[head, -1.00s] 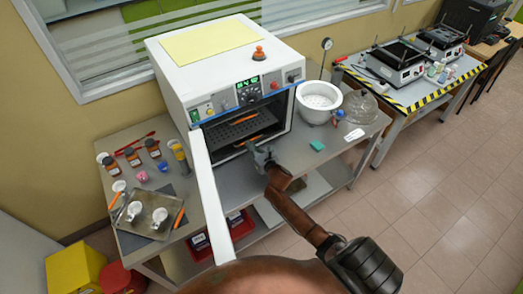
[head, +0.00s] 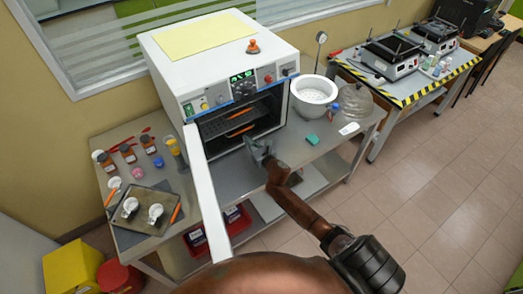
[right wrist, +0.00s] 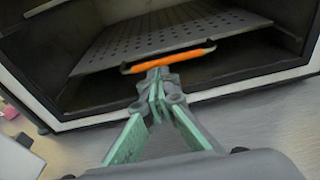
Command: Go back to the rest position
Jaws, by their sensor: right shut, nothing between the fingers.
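My right gripper (head: 258,148) is shut and empty, just in front of the open oven (head: 212,52). In the right wrist view its closed fingertips (right wrist: 157,80) point at the oven's opening, just below an orange-handled piece (right wrist: 170,60) at the front of a perforated shelf (right wrist: 170,33). I cannot tell whether the fingertips touch it. The oven door (head: 206,195) stands open to the left of my right arm. My left gripper is not in view.
A metal tray (head: 138,222) with white cups and several brown bottles (head: 128,154) stand left of the oven. A white bowl (head: 315,92) and a teal block (head: 312,140) are on the right. A striped-edge table (head: 410,97) stands further right.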

